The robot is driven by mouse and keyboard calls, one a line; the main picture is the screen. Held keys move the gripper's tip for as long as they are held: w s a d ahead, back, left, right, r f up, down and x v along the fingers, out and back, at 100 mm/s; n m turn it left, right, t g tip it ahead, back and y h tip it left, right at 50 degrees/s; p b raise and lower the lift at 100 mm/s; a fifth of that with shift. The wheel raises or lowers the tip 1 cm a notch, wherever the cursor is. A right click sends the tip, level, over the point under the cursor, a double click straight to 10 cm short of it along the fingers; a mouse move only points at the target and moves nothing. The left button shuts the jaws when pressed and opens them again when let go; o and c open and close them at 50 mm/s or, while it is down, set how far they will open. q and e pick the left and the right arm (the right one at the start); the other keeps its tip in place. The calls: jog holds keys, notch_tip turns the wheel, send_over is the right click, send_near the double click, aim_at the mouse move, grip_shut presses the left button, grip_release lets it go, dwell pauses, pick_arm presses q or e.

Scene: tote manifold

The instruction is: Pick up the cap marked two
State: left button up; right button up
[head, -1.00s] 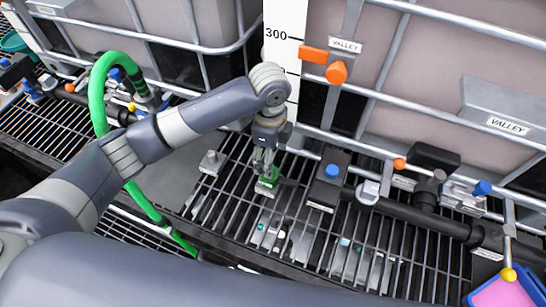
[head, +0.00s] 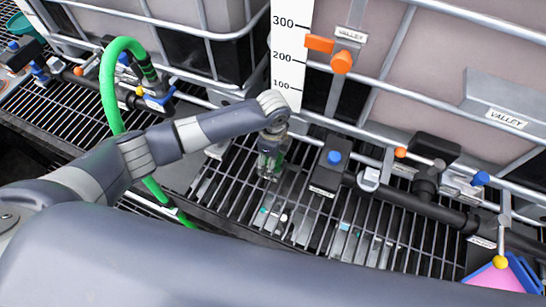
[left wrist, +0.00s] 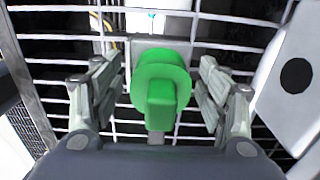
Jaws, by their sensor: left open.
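A green cap (left wrist: 160,85) with a round flange and a block-shaped grip shows in the left wrist view, above the grating. No number is readable on it. My left gripper (left wrist: 158,95) is open, with one finger on each side of the cap and a visible gap to both. In the head view my left gripper (head: 270,172) points down at the grating in front of the tank and mostly hides the cap. My right gripper is not in view.
A dark box with a blue knob (head: 334,157) stands just right of the gripper. A black pipe (head: 440,208) runs along the tank's foot. A green hose (head: 108,85) arches at left. A pink tray (head: 497,279) sits at lower right.

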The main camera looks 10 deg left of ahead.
pick_arm(q)
jog(key=shift+c, duration=0.5)
jog(key=c, duration=1.1)
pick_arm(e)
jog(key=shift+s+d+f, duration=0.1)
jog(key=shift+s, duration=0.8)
